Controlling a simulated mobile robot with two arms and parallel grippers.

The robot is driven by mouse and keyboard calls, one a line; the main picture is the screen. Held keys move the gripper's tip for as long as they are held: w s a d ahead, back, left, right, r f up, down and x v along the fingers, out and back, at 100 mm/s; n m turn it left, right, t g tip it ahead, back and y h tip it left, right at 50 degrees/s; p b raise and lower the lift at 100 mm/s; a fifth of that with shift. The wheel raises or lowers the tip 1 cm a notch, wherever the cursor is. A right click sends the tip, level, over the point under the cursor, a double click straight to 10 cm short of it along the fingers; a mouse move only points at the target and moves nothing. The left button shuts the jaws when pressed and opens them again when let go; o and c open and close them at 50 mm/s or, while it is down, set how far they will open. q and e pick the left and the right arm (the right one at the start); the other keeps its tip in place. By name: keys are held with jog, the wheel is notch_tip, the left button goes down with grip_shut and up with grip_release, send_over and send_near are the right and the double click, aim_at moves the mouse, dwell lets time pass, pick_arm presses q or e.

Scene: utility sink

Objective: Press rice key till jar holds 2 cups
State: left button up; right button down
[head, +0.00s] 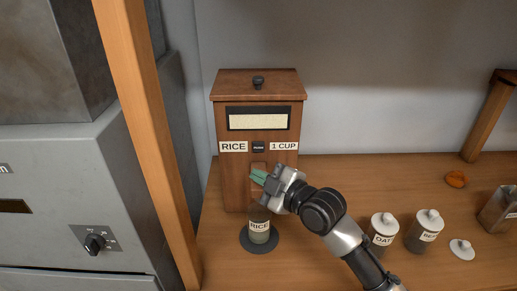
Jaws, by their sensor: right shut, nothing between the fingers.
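The wooden rice dispenser (231,180) stands on the wooden counter, with labels "RICE" and "1 CUP". Its black key (258,147) sits between the two labels. Pale rice shows in the window (258,122). The jar labelled "RICE" (259,226) stands upright on a dark round base (259,241) below the dispenser's front. The jar's upper part is partly hidden by my right gripper, and I cannot tell its fill level. My right gripper (257,176) is shut and empty, with greenish fingertips in front of the dispenser, below the key and above the jar. My left gripper is not in view.
Two white-lidded jars, one labelled "OAT" (382,229) and another (424,231), stand at the right beside my right arm. A loose white lid (462,249), an orange-brown item (456,179) and a metal container (500,210) lie farther right. A wooden post (146,130) stands left.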

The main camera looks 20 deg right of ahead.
aim_at(258, 147)
jog(key=w+b, duration=0.1)
jog(key=w, duration=0.1)
jog(key=w+d+b, duration=0.1)
jog(key=w, duration=0.1)
jog(key=w+d+b, duration=0.1)
jog(key=w, duration=0.1)
jog(key=shift+w+f, duration=0.15)
jog(key=shift+w, duration=0.1)
jog(key=shift+w+d, duration=0.1)
jog(key=shift+w, duration=0.45)
jog(key=shift+w, duration=0.1)
dwell(1.3)
jog(key=shift+w+d+b, duration=0.15)
jog(key=shift+w+b, duration=0.15)
jog(key=shift+b, duration=0.1)
jog(key=shift+w, duration=0.35)
dwell(0.5)
jog(key=shift+s, duration=0.8)
jog(key=shift+s+a+p, duration=0.1)
jog(key=shift+a+p, duration=0.1)
jog(key=shift+p, duration=0.1)
